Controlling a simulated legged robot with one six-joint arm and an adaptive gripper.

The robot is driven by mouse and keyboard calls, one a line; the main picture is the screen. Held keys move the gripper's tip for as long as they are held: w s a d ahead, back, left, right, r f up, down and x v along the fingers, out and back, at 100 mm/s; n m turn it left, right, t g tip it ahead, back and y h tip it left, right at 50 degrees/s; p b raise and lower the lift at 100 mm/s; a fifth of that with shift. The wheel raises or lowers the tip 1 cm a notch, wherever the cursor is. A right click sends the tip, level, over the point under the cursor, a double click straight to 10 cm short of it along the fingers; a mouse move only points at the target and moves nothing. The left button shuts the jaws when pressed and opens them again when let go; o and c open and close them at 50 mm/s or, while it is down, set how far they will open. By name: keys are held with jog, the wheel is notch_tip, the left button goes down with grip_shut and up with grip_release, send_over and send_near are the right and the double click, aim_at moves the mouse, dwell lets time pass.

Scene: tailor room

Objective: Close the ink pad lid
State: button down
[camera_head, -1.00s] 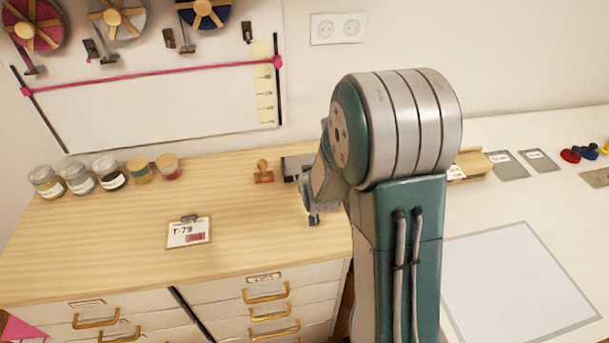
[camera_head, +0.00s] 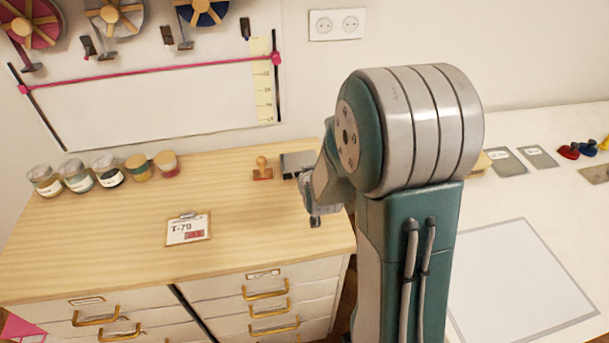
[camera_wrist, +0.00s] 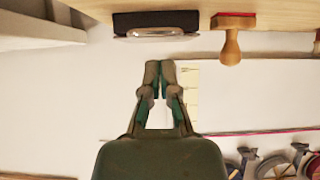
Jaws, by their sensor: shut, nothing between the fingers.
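The ink pad (camera_head: 297,162) is a dark grey box at the back of the wooden counter, partly hidden by my arm. In the wrist view, which is upside down, the ink pad (camera_wrist: 157,22) shows as a dark slab with a pale, shiny part (camera_wrist: 160,32) along one side. I cannot tell clearly how the lid stands. My gripper (camera_head: 315,220) is in front of the ink pad in the head view. In the wrist view my gripper (camera_wrist: 159,66) has its fingertips together and empty, pointing toward the pad with a gap between.
A wooden-handled stamp (camera_head: 262,170) stands just left of the pad; it also shows in the wrist view (camera_wrist: 231,40). Several jars (camera_head: 108,170) line the back left. A tag card (camera_head: 188,229) lies on the counter (camera_head: 100,240). The wall is close behind.

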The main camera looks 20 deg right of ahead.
jog(key=v, duration=0.6)
jog(key=shift+s, duration=0.25)
jog(key=shift+r, duration=0.1)
jog(key=s+a+r+n+g+y, duration=0.1)
jog(key=s+a+r, duration=0.3)
jog(key=s, duration=0.6)
jog(key=s+a+r+n+g+y, duration=0.1)
jog(key=s+a+r+g, duration=0.3)
jog(key=s+r, duration=0.5)
jog(key=shift+s+r+g, duration=0.25)
jog(key=shift+s+g, duration=0.05)
jog(key=shift+s, duration=0.7)
